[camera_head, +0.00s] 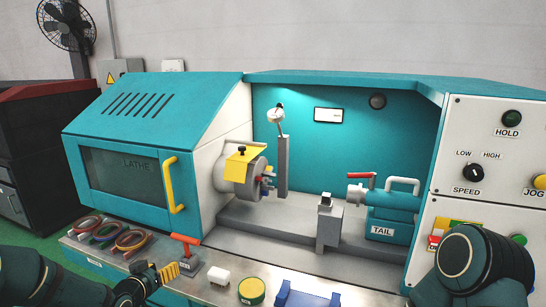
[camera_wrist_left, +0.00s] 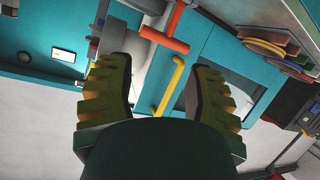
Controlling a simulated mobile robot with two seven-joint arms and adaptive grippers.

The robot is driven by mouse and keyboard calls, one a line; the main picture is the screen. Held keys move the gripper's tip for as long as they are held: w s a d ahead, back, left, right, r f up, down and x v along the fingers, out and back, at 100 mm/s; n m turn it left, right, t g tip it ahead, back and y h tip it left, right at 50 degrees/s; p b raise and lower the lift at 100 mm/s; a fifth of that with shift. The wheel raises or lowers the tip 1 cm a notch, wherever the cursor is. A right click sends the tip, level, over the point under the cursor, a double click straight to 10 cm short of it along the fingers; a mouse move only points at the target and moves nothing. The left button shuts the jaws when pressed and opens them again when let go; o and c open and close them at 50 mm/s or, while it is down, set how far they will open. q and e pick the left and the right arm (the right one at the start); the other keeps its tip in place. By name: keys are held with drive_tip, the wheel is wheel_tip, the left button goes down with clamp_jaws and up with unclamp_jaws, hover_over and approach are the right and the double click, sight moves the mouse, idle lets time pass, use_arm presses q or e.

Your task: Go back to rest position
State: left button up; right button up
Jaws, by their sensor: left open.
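My left gripper (camera_head: 160,276) is low at the left of the head view, above the front ledge, left of the orange T-handle. In the left wrist view my left gripper (camera_wrist_left: 158,95) shows its two ribbed yellow-green fingers wide apart, with nothing between them. My right arm shows at the lower right of the head view as a dark rounded link; its gripper is out of the picture.
A teal lathe (camera_head: 345,145) fills the middle, with a yellow door handle (camera_head: 173,184). On its ledge are coloured rings (camera_head: 130,239), an orange T-handle (camera_head: 186,239), a white block (camera_head: 220,276), a yellow-topped cylinder (camera_head: 252,290) and a blue holder (camera_head: 305,298).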

use_arm(q)
drive_tip(key=s+d+f+n+g+h, duration=0.1)
drive_tip(key=s+d+f+g, duration=0.5)
drive_tip(key=s+d+f, duration=0.85)
drive_tip(key=s+d+f+g, duration=0.2)
drive_tip(key=s+d+g, duration=0.1)
drive_tip(key=s, duration=0.5)
drive_tip(key=s+d+f+g, duration=0.3)
drive_tip(key=s, duration=0.5)
drive_tip(key=shift+d+f+h, duration=0.25)
drive_tip(key=shift+h, duration=0.05)
